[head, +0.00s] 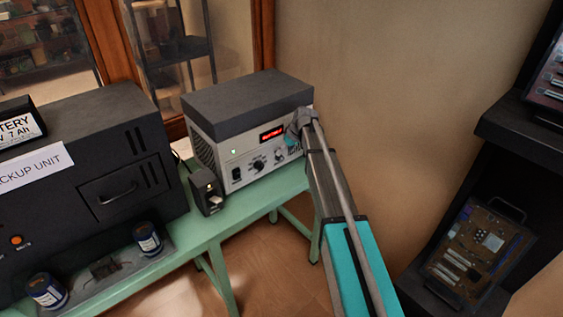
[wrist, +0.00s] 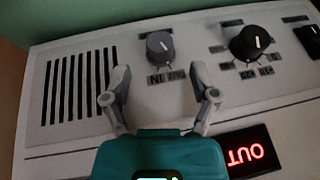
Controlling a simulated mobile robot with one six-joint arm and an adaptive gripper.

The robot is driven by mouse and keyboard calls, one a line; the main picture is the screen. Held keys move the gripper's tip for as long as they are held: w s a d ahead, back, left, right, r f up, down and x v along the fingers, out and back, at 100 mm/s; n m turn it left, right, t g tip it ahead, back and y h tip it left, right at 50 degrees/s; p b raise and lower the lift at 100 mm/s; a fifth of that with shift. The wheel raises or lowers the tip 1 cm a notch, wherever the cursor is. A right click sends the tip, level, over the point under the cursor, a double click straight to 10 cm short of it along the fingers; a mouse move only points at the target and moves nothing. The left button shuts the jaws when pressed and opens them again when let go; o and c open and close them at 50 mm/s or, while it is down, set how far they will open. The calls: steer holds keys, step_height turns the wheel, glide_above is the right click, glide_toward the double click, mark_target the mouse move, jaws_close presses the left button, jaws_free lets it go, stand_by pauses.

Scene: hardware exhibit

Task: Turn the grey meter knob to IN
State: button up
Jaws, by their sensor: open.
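The grey meter knob (wrist: 160,46) is on the pale front panel of the meter unit (head: 244,150). It shows a short white pointer mark, and small labels sit just below it in the wrist view, too blurred to read surely. The red display (wrist: 248,156) reads OUT, upside down in the wrist view. My gripper (wrist: 160,72) is open, its fingertips apart on either side below the knob in that view, not closed on it. In the head view my gripper (head: 300,122) is at the panel's right end and hides part of it.
A black knob (wrist: 250,43) sits right of the grey one in the wrist view. The unit stands on a green bench (head: 260,196). A small black device (head: 207,190) and a large black backup unit (head: 95,160) stand to its left. A dark shelf (head: 520,150) is at right.

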mark_target(282, 156)
steer(key=shift+b+x, duration=1.65)
steer(key=shift+x, duration=0.5)
jaws_close()
